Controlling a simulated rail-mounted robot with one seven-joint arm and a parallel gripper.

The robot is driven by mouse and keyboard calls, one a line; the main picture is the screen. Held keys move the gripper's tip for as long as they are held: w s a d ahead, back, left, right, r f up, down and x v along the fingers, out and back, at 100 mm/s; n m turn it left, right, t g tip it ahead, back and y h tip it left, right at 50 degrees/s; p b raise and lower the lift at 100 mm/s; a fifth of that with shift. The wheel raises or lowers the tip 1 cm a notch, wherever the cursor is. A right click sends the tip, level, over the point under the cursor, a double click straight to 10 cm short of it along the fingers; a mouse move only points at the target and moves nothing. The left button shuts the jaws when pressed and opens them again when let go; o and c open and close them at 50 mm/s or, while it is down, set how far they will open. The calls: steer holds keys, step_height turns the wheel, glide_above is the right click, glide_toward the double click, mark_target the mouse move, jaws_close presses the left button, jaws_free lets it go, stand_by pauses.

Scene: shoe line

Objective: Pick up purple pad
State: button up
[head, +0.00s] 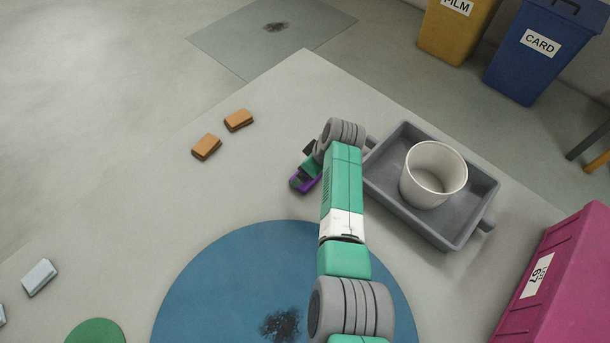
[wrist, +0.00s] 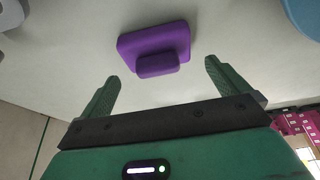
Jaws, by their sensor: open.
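The purple pad (wrist: 155,42) lies on the grey table in the wrist view, a flat block with a smaller raised grip on top. In the head view the purple pad (head: 299,184) shows only in part, at the end of my arm. My gripper (wrist: 162,72) is open, its two green fingers apart, with the pad beyond the fingertips and between their lines. Nothing is held. In the head view my gripper (head: 308,172) partly covers the pad, so the gap between them is hard to judge there.
A grey tray (head: 378,181) holding a white tub (head: 420,190) stands close right of my arm. Two orange blocks (head: 206,147) (head: 238,120) lie to the left. A blue round mat (head: 210,290) with a dark smudge (head: 281,324) is in front. A magenta bin (head: 565,285) stands at right.

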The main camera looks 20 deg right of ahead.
steer(key=shift+f+b, duration=0.35)
steer(key=shift+f, duration=0.05)
steer(key=b+x, duration=0.4)
steer(key=shift+w+f+b, duration=0.2)
steer(key=shift+w+b, duration=0.15)
steer(key=shift+r, duration=0.1)
steer(key=c, duration=0.7)
step_height(320, 180, up, 10)
steer(key=p, duration=0.6)
steer(key=shift+p, duration=0.3)
